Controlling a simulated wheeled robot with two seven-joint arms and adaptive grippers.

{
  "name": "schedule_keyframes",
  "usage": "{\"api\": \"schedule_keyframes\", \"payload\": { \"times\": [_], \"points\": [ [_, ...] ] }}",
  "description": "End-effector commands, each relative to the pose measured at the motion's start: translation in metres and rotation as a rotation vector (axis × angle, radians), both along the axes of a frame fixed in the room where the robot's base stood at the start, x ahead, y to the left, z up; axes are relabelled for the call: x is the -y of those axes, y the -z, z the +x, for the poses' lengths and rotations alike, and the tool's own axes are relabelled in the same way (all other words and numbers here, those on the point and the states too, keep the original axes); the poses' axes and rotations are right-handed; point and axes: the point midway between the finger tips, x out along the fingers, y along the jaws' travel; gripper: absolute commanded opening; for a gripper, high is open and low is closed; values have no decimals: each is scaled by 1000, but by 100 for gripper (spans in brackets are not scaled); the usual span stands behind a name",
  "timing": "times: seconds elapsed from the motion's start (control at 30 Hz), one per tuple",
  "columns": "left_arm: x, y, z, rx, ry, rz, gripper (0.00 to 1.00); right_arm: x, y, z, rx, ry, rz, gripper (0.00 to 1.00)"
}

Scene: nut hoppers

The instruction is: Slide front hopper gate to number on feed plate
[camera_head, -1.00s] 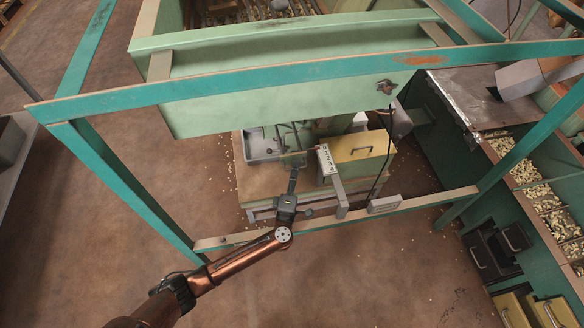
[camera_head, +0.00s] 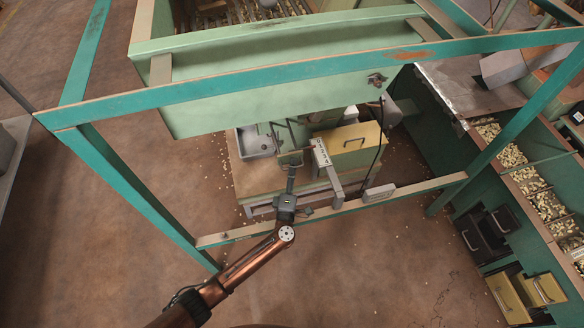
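The hopper (camera_head: 270,95) is a large pale green box behind the teal frame. Below it, a numbered white plate (camera_head: 321,154) with small dark marks stands on edge beside a yellow box with a handle (camera_head: 352,142). A small greenish plate (camera_head: 290,158), perhaps the gate, lies left of the numbered plate. My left gripper (camera_head: 291,172) reaches in over the lower frame rail, its tip at or close to this small plate. Its fingers are too small to tell whether they are open or shut, or touching. My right gripper is not in view.
Teal frame posts and a lower rail (camera_head: 410,188) surround the work spot. A grey tray (camera_head: 254,142) sits left of the small plate. Nut bins (camera_head: 529,180) and drawers (camera_head: 484,236) stand at the right. The brown floor (camera_head: 110,240) is open at the left.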

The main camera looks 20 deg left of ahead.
Motion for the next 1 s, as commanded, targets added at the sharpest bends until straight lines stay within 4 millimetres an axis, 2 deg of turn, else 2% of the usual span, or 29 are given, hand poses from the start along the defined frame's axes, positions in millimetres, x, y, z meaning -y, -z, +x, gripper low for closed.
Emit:
{"api": "schedule_keyframes", "payload": {
  "times": [0.23,0.37,0.8,1.0],
  "points": [
    [0,0,-1,1,1,0,24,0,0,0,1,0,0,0],
    [2,2,-10,-1,1,-2,24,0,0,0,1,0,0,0],
    [10,16,-93,-3,0,-1,24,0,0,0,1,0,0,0],
    [13,19,-114,-1,0,0,24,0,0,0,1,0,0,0]
  ]
}}
